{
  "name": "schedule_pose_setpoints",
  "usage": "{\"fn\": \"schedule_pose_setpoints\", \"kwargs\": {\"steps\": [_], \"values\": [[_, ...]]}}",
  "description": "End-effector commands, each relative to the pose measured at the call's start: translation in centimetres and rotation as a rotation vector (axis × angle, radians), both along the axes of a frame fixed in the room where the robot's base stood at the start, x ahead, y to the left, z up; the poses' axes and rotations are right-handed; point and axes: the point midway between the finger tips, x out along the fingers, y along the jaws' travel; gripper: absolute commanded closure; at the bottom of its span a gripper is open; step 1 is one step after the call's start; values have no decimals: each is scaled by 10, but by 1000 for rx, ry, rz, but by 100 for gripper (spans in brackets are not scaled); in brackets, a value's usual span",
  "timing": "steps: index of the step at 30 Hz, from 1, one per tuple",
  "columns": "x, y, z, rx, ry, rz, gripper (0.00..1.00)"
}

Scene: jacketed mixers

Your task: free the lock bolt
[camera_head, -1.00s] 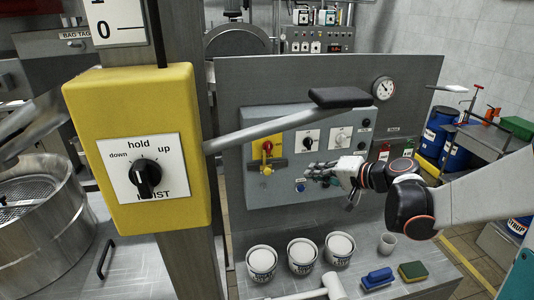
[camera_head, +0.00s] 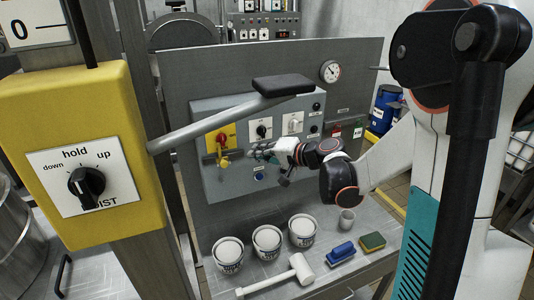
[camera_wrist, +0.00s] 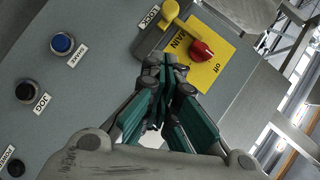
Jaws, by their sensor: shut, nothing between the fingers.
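The lock bolt (camera_head: 222,159) is a yellow piece below the red main switch (camera_head: 222,138) on the grey control panel (camera_head: 213,183). In the wrist view the yellow bolt (camera_wrist: 172,14) projects from a grey housing beside the LOCK label (camera_wrist: 148,17), and its arm reaches onto the yellow MAIN plate near the red knob (camera_wrist: 202,50). My gripper (camera_head: 252,150) is just right of the bolt in the head view. In the wrist view my gripper (camera_wrist: 165,66) has its green-sided fingers together and empty, tips overlapping the housing and plate edge. I cannot tell whether they touch.
A grey lever with a black pad (camera_head: 283,84) crosses in front of the panel's upper part. The yellow hoist box (camera_head: 75,150) stands at left. White tubs (camera_head: 267,240), a mallet (camera_head: 285,276), a blue brush (camera_head: 341,253) and a sponge (camera_head: 372,241) lie on the bench below.

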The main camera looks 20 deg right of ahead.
Motion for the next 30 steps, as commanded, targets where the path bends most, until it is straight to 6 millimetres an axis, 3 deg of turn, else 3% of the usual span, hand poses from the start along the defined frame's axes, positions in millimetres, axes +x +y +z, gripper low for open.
{"fn": "schedule_pose_setpoints", "kwargs": {"steps": [6,13,30], "values": [[32,23,-14,-1,0,2,100],[35,47,-26,-1,0,2,100],[36,58,-30,0,1,2,100]]}}
